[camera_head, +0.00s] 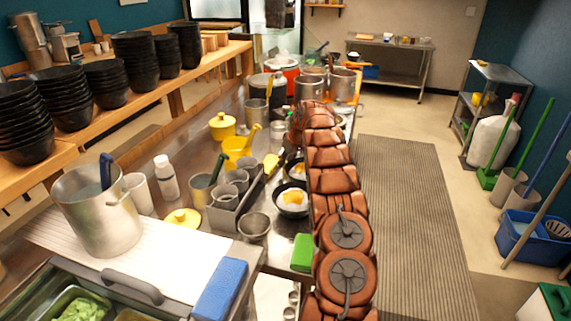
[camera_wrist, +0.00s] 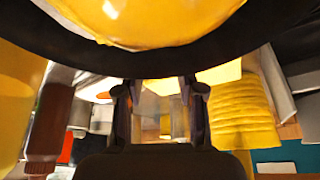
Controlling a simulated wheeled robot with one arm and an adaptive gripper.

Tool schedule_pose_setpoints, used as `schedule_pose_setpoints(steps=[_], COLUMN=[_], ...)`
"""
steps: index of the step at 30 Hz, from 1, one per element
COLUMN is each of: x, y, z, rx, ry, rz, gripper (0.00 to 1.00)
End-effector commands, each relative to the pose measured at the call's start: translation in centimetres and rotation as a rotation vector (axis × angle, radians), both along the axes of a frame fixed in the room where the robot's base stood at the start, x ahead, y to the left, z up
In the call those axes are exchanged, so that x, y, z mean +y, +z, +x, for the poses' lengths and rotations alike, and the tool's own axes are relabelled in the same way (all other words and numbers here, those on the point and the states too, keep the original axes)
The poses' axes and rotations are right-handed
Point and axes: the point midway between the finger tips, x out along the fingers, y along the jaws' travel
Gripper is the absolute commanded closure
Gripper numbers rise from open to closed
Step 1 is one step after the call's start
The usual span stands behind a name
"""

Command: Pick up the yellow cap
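A yellow lid-like cap with a small knob (camera_head: 182,219) lies on the metal counter in the head view, left of the grey cups. My arm reaches forward along the counter's right side, and my gripper is hidden behind it in the head view. In the wrist view my gripper (camera_wrist: 158,92) shows two dark fingers standing apart with nothing held between them. A black pan-like rim (camera_wrist: 165,62) with something glossy yellow in it fills the top of the wrist view, close to the fingers. I cannot tell the yellow cap in the wrist view.
A lidded yellow pot (camera_head: 222,126), a white bottle (camera_head: 166,178), grey cups (camera_head: 222,194) and black pans (camera_head: 292,211) crowd the counter. A large metal pot (camera_head: 98,215) stands at front left. A yellow ribbed object (camera_wrist: 238,108) is right of my fingers.

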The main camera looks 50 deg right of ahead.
Motion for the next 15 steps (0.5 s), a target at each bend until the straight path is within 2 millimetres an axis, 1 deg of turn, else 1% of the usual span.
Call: schedule_pose_setpoints(steps=[6,14,15], x=[-0.1,-0.1,-0.1], y=[-1.3,-1.5,-1.5], z=[0.7,0.7,0.7], rx=[-0.002,-0.002,-0.002], ry=[0.0,-0.001,0.0], rz=[-0.001,-0.002,-0.001], gripper=[0.62,0.62,0.66])
